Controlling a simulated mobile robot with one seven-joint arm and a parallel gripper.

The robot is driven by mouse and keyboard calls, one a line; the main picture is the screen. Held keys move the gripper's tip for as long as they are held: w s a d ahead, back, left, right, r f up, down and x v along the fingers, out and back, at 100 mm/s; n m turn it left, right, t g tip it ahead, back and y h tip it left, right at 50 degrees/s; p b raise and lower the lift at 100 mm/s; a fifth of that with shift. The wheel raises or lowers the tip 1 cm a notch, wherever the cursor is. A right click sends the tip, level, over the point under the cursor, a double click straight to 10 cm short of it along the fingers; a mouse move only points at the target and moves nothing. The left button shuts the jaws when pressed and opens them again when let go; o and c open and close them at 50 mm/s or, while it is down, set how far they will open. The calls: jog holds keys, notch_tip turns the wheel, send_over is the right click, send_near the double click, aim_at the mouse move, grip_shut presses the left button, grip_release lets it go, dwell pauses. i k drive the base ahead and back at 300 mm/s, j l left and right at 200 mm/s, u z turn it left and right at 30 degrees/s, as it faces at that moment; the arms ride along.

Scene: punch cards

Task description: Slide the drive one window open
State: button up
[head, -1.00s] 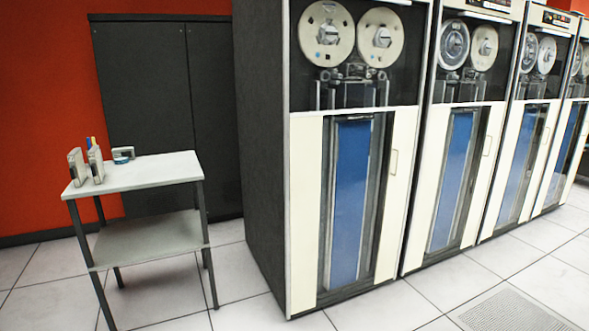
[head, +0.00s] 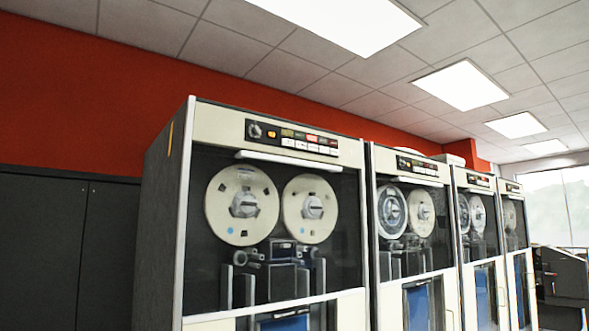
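The nearest tape drive (head: 270,220) stands left of centre in the head view, first in a row of similar cabinets. I cannot read a number on it. Its dark upper window (head: 335,255) covers two cream tape reels (head: 242,205) and the tape heads below them. A pale horizontal bar (head: 288,160) runs along the window's top edge. The window appears closed, with its lower edge at a pale rail (head: 275,308). A control panel (head: 290,138) with lit buttons sits above. My gripper is not in view.
More tape drives (head: 412,225) continue to the right, close beside the first. A dark cabinet (head: 60,245) stands at the left against the red wall (head: 70,100). A dark machine (head: 562,275) stands at the far right by a bright window. The floor is out of view.

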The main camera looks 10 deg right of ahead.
aim_at(241, 153)
jog(key=i+l+u, duration=0.4)
jog(key=i+l, duration=0.2)
jog(key=l, duration=0.3)
